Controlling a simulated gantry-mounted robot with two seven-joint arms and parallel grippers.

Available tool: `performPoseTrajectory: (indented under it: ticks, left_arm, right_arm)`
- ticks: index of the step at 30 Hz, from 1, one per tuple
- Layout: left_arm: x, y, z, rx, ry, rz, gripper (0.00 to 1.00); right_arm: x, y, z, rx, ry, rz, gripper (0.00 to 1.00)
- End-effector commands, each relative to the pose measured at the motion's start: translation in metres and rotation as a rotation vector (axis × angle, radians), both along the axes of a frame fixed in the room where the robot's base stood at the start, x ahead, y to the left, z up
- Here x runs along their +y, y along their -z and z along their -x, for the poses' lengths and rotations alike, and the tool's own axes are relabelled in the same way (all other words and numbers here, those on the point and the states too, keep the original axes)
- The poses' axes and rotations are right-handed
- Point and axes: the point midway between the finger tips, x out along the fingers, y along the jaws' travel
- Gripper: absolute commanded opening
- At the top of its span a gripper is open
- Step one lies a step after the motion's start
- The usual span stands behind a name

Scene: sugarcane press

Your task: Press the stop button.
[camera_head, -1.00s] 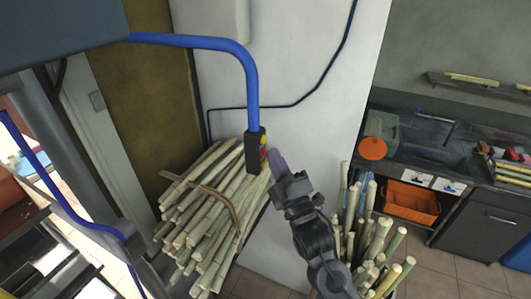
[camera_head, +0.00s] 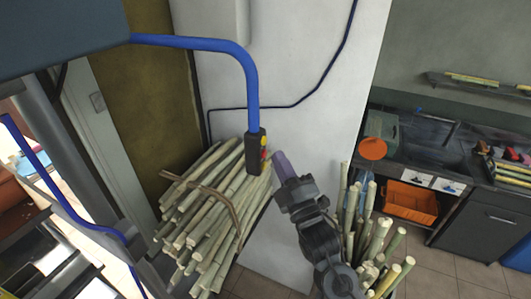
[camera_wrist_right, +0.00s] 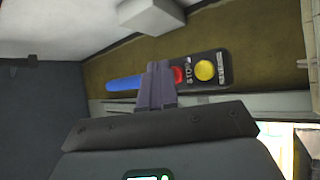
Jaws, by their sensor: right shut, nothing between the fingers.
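The black button box (camera_head: 256,152) hangs at the lower end of a blue bent pipe, with small red and yellow buttons on its right side. In the right wrist view the box (camera_wrist_right: 221,69) shows a round yellow button (camera_wrist_right: 205,70), a STOP label and a red button (camera_wrist_right: 178,75) partly hidden behind my fingers. My right gripper (camera_head: 280,158) is shut and empty, just right of the box, with a small gap between them in the head view. Its closed fingers (camera_wrist_right: 157,86) point toward the box in the wrist view. My left gripper is out of view.
A tied bundle of cane (camera_head: 213,205) lies below the box, and more cane stalks (camera_head: 378,240) stand at the lower right. A white wall (camera_head: 300,60) is behind. A counter with an orange bin (camera_head: 410,202) is at right.

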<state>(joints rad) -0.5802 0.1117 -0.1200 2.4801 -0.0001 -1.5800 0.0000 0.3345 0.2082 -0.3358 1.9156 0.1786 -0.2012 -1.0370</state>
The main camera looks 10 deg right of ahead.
Motion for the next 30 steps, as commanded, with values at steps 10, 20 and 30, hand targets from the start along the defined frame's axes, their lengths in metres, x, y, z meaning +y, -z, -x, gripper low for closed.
performPoseTrajectory:
  ticks: [10, 20, 30]
  left_arm:
    - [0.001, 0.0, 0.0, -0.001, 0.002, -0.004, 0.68]
    - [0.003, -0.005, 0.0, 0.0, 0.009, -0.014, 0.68]
    - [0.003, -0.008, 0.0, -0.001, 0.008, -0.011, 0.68]
  right_arm:
    - [-0.001, 0.0, 0.001, -0.001, 0.0, 0.0, 0.0]
    - [-0.022, -0.001, 0.017, 0.0, 0.001, 0.002, 0.0]
    - [-0.039, 0.0, 0.031, 0.0, 0.0, 0.001, 0.0]
